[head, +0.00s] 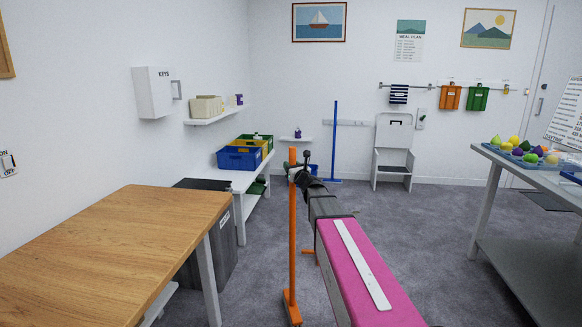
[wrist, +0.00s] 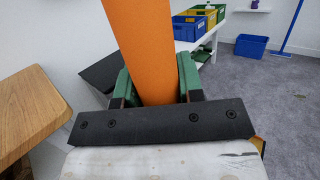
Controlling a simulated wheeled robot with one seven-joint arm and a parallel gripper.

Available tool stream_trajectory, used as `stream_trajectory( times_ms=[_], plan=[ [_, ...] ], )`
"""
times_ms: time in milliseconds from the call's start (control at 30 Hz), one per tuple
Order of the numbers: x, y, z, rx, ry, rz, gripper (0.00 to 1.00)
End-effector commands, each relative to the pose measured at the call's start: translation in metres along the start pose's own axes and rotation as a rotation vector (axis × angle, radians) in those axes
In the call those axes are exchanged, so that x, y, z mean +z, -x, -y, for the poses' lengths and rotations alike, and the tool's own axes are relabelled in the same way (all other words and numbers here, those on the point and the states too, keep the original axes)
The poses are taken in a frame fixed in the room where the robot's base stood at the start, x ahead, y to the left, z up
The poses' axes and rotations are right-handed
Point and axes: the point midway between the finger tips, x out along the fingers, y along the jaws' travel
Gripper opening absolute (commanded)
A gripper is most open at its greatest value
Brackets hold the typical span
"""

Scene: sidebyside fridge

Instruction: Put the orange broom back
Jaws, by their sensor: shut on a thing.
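The orange broom (head: 292,230) stands upright in the middle of the head view, its head (head: 291,308) low, close to the grey floor; I cannot tell if it touches. My gripper (head: 298,172) is shut on its handle near the top. In the wrist view the thick orange handle (wrist: 143,45) runs between the green-padded fingers of my gripper (wrist: 157,88). A blue broom (head: 334,140) stands upright at the back wall, by a pale wall rail (head: 352,123).
A wooden table (head: 110,255) and a dark bin (head: 215,250) stand left. A white bench (head: 240,181) holds coloured crates. A blue bucket (wrist: 250,46) is on the floor.

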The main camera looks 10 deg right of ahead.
Motion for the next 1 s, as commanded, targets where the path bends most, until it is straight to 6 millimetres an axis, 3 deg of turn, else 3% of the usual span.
stream_trajectory(
  times_ms=[33, 100, 500, 767, 1000],
  plan=[
    [0.000, 0.000, 0.000, 0.000, 0.000, 0.000, 0.45],
    [0.000, 0.000, 0.000, 0.000, 0.000, 0.000, 0.60],
    [0.003, 0.000, 0.000, 0.000, 0.000, 0.000, 0.60],
    [0.003, 0.034, -0.001, -0.002, 0.000, -0.001, 0.60],
    [0.003, 0.083, -0.002, -0.002, 0.000, -0.001, 0.60]
  ],
)
